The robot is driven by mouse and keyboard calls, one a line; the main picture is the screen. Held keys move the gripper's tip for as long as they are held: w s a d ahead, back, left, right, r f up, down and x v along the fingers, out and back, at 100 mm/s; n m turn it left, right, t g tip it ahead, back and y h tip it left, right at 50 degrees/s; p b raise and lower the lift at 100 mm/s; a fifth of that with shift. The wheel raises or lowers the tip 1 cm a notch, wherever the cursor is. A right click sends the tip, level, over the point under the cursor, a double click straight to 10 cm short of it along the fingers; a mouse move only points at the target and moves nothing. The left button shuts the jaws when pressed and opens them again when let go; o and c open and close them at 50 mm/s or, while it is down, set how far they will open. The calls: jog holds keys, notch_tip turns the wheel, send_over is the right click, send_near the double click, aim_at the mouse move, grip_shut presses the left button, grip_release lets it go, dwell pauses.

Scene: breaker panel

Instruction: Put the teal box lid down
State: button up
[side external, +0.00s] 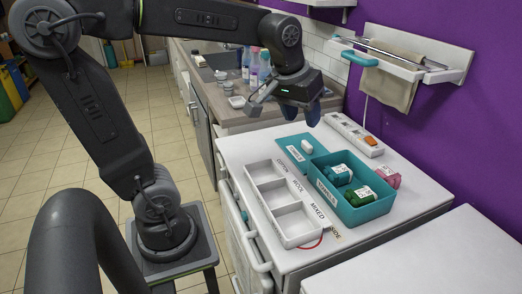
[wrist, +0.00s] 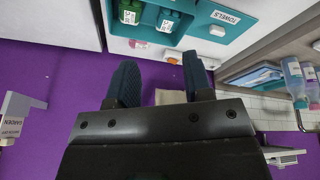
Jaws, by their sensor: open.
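The teal box lid (side external: 290,142) lies on the white worktop just beyond the teal box, its white knob (side external: 307,147) facing up. The lid also shows at the top of the wrist view (wrist: 235,12), with its label. The open teal box (side external: 368,211) holds several green bundles (side external: 338,173); I cannot tell whether lid and box touch. My gripper (side external: 302,112) is above and beyond the lid, apart from it. Its dark blue fingers are spread and empty in the wrist view (wrist: 160,78).
A white three-compartment tray (side external: 270,184) stands left of the box. A pink bundle (side external: 387,176) and a white panel with an orange switch (side external: 352,134) lie along the wall side. A rail with a towel (side external: 390,84) juts from the purple wall. Bottles (side external: 254,66) stand on the far counter.

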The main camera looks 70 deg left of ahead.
jog(key=s+d+f+m, duration=0.1)
jog(key=s+d+m, duration=0.1)
jog(key=s, duration=0.3)
jog(key=s+d+f+m+t, duration=0.1)
jog(key=s+d+f+m, duration=0.1)
jog(key=s, duration=0.4)
jog(key=shift+d+f+m+t+h, duration=0.3)
jog(key=shift+d+m, duration=0.2)
jog(key=shift+m, duration=0.2)
